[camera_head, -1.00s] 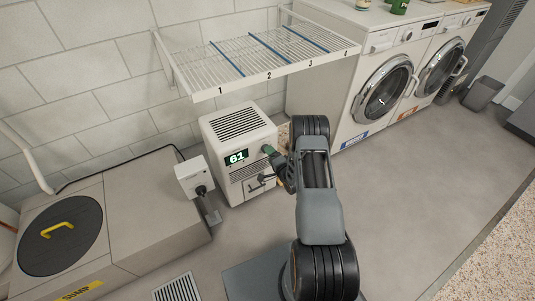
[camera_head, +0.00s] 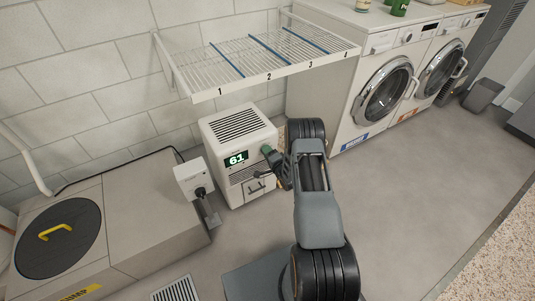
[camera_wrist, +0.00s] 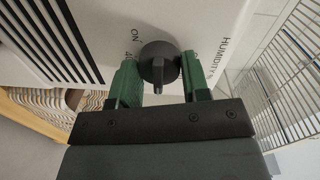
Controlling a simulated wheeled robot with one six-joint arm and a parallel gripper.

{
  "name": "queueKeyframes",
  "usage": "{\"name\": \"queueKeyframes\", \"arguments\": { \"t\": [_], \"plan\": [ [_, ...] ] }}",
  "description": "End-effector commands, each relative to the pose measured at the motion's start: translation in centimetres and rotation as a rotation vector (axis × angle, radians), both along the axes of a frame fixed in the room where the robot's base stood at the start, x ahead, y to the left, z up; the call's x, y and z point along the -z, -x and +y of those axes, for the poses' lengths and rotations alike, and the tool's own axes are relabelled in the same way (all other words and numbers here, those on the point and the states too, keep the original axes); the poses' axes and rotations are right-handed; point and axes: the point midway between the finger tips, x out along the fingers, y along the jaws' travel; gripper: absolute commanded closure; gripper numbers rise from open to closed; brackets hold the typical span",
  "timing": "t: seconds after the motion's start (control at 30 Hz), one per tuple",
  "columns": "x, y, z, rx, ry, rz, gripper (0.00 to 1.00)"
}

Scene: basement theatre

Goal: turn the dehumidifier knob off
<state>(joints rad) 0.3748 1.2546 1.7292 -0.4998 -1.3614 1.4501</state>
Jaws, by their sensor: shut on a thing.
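The white dehumidifier (camera_head: 222,135) stands on the floor by the wall, with a lit display (camera_head: 236,158) reading 61. Its dark round knob (camera_wrist: 158,64) shows in the wrist view, with "ON", "40" and "HUMIDITY" printed around it. My gripper (camera_wrist: 158,75) has its green fingers on both sides of the knob and is shut on it. In the head view my gripper (camera_head: 268,152) reaches the upper right of the dehumidifier's front and hides the knob. I cannot tell which mark the knob points to.
A wire shelf (camera_head: 270,60) numbered 1 to 4 hangs above the dehumidifier. A sump box with a dark lid (camera_head: 58,238) and a grey outlet box (camera_head: 193,178) stand left. Washing machines (camera_head: 385,92) stand right. The floor (camera_head: 420,190) at right is clear.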

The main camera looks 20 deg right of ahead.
Motion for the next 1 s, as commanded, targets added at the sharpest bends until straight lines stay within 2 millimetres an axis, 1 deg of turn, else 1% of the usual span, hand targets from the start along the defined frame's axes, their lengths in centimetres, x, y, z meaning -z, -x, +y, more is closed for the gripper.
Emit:
{"name": "queueKeyframes", "arguments": {
  "t": [0.03, 0.17, 0.2, 0.43, 0.57, 0.77, 1.0],
  "plan": [
    [0.02, 0.01, 0.00, 0.000, 0.000, 0.001, 0.67],
    [0.02, 0.01, 0.00, 0.000, 0.000, 0.001, 0.80],
    [0.02, 0.02, -0.01, 0.000, 0.000, 0.001, 0.81],
    [0.08, 0.01, 0.00, 0.000, 0.031, -0.003, 0.81],
    [0.14, 0.00, 0.00, 0.001, 0.094, -0.010, 0.81],
    [0.25, -0.02, 0.05, 0.000, 0.254, -0.030, 0.81],
    [0.27, -0.02, 0.06, 0.002, 0.481, -0.055, 0.81]
  ]
}}
